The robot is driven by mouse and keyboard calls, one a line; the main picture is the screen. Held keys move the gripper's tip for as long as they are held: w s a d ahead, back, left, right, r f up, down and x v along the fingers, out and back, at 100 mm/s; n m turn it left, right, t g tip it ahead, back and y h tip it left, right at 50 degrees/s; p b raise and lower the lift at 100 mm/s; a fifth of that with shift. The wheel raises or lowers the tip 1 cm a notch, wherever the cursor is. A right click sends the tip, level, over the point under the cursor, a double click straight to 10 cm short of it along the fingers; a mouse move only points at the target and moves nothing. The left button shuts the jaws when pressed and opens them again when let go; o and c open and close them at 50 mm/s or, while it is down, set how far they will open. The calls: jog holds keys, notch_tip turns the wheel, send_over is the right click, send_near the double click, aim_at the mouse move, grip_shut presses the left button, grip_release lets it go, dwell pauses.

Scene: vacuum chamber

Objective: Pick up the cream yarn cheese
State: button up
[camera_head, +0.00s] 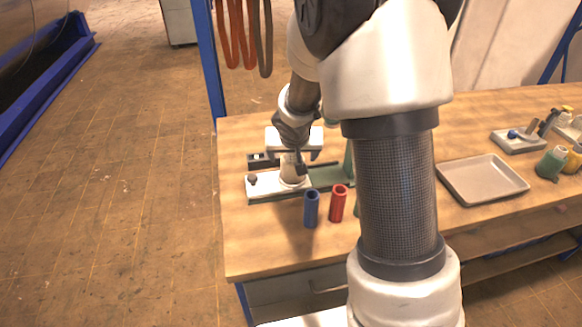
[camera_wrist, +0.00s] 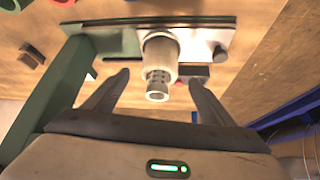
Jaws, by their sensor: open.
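The cream yarn cheese (camera_wrist: 160,50) is a pale cylinder on a flat fixture plate in the wrist view. A narrower tube end with dark holes sticks out of it toward the camera. In the head view the cheese (camera_head: 291,175) stands upright on the white-topped fixture, partly hidden by my gripper. My gripper (camera_wrist: 157,77) is open, its fingers pointing at the fixture with one on each side of the tube. A gap shows on both sides, so nothing is gripped.
The fixture (camera_head: 262,187) has a green post (camera_wrist: 55,95) beside my gripper and a dark knob. A blue tube (camera_head: 311,209) and a red tube (camera_head: 338,204) stand in front. The table's left end is clear.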

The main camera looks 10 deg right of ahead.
aim_at(293, 160)
jog(key=x, duration=0.3)
jog(key=shift+w+f, duration=0.15)
jog(key=shift+f, duration=0.15)
jog(key=shift+s+b+x, duration=0.15)
jog(key=shift+b+x, duration=0.1)
jog(key=shift+x, duration=1.1)
jog(key=shift+s+b+x, duration=0.1)
jog(key=shift+b+x, duration=0.1)
jog(key=shift+x, duration=1.15)
jog(key=shift+f, duration=0.1)
jog(key=shift+c, duration=0.3)
